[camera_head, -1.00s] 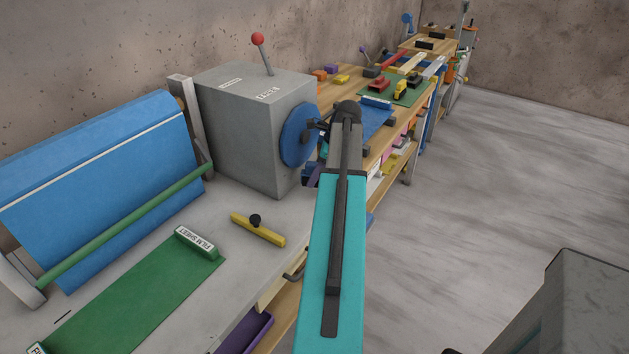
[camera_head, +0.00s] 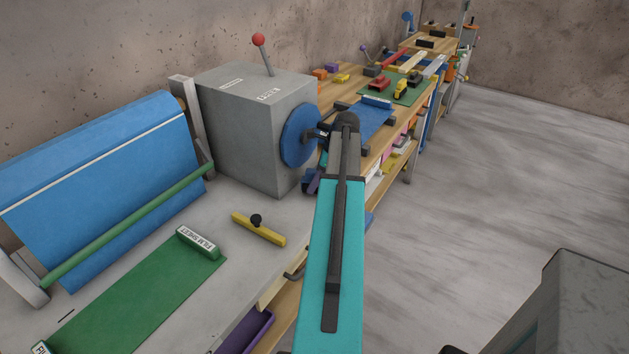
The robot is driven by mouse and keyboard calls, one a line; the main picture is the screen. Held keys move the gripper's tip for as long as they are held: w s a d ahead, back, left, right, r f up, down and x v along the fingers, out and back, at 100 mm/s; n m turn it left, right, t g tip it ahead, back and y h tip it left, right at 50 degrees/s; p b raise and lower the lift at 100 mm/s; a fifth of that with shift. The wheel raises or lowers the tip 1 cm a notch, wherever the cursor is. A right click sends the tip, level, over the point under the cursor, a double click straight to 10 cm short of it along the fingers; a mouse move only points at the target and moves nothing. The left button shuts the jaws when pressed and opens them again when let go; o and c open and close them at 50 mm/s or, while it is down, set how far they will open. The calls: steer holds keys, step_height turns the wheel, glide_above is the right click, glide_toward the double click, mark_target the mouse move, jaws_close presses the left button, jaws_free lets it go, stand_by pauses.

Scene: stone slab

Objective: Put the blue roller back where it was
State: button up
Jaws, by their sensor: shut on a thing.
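My arm, with its long teal link, reaches up the middle of the view past the grey box (camera_head: 243,125). The gripper itself is hidden behind the arm, and I cannot make out its fingers. A small dark-blue shape (camera_head: 311,182) shows just left of the arm, below the blue disc (camera_head: 297,135) on the box's side. I cannot tell whether this shape is the blue roller or a part of my arm. Farther back, a blue sheet (camera_head: 372,121) with a blue bar (camera_head: 377,102) at its far end lies on the wooden bench.
A large blue roll (camera_head: 100,165) and a green film sheet (camera_head: 140,290) are on the near grey bench. A yellow bar with a black knob (camera_head: 258,228) lies near its edge. The wooden bench (camera_head: 400,135) carries several small things.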

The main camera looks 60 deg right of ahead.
steer(key=shift+f, duration=0.1)
stand_by(0.3)
steer(key=o, duration=1.2)
steer(key=shift+f, duration=0.1)
steer(key=shift+r, duration=0.2)
steer(key=shift+b+v, duration=0.95)
steer(key=shift+v, duration=5)
steer(key=shift+s, duration=0.1)
